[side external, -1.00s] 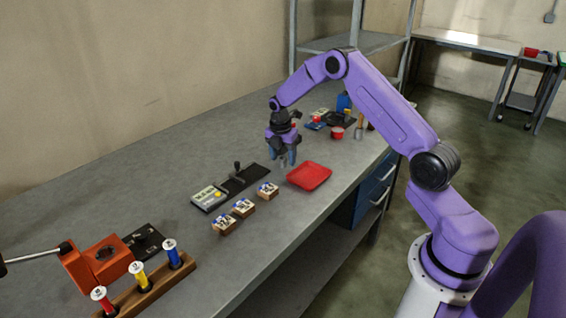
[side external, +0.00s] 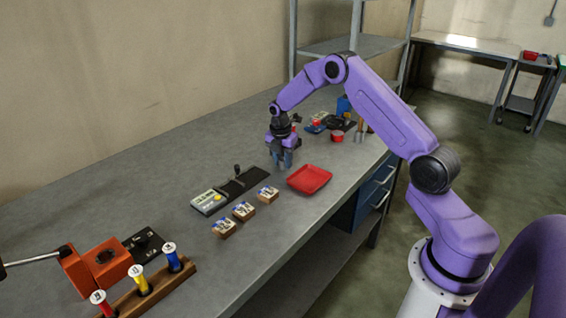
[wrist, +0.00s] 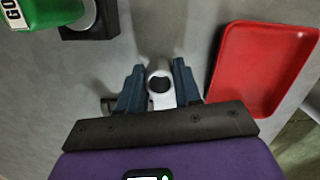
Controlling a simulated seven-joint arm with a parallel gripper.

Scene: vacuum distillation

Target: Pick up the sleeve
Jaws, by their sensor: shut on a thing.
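The sleeve (wrist: 160,76) is a pale grey-white hollow cylinder, seen end-on with a dark round hole in the wrist view. It sits between the blue fingers of my gripper (wrist: 159,68), which are shut on its sides. In the side external view my gripper (side external: 283,162) points down, low over the bench behind the red tray. The sleeve cannot be made out there because the fingers hide it. I cannot tell whether its lower end touches the bench.
The red tray (side external: 310,179) lies close to the right of my gripper; it also shows in the wrist view (wrist: 262,68). A green-topped object (wrist: 45,12) is at the wrist view's upper left. A black plate (side external: 243,182) and several wooden blocks (side external: 244,210) lie nearer the camera.

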